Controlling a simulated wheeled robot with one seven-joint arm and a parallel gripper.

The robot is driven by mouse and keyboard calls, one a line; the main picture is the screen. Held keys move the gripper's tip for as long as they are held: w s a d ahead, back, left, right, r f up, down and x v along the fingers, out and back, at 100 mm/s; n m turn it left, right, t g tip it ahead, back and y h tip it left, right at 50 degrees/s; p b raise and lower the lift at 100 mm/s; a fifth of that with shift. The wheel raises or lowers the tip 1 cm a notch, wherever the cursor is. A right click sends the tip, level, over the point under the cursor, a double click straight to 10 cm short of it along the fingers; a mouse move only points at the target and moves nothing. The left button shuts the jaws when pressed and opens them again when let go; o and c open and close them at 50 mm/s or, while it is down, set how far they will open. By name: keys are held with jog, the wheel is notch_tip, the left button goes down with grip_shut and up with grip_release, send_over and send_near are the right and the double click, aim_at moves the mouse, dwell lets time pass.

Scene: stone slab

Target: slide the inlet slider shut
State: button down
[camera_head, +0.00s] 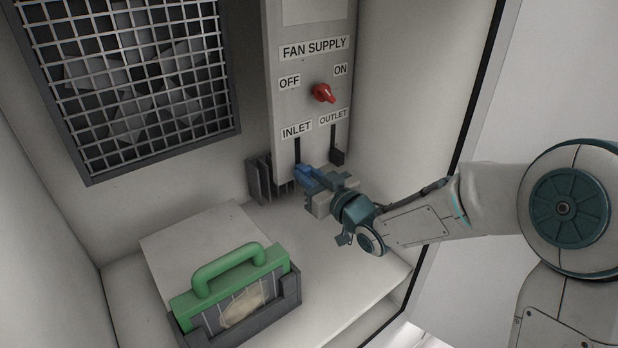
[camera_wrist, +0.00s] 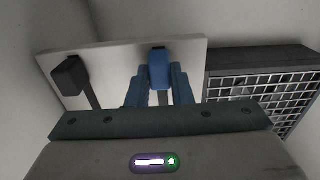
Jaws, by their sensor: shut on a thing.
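The fan supply panel (camera_head: 315,68) stands upright with a dark slot under the INLET label (camera_head: 297,130). The inlet slider (camera_wrist: 159,71) is a blue knob, seen in the wrist view between my fingers. My gripper (camera_head: 304,176) is at the lower end of the inlet slot and shut on the slider, with a blue finger on each side of it in the wrist view (camera_wrist: 160,92). In the head view the fingers largely hide the knob. The slot's upper part shows dark above the gripper.
The black outlet slider (camera_head: 337,157) sits low in its slot, close beside my gripper; it also shows in the wrist view (camera_wrist: 70,76). A red switch (camera_head: 323,93) is above. A green-handled filter (camera_head: 236,289) stands in front, and a fan grille (camera_head: 130,75) is at left.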

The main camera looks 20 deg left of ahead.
jog(key=shift+f, duration=0.35)
jog(key=c, duration=1.3)
grip_release()
jog(key=shift+r, duration=0.1)
jog(key=v, duration=1.3)
jog(key=shift+s+d, duration=0.25)
jog(key=shift+d, duration=0.05)
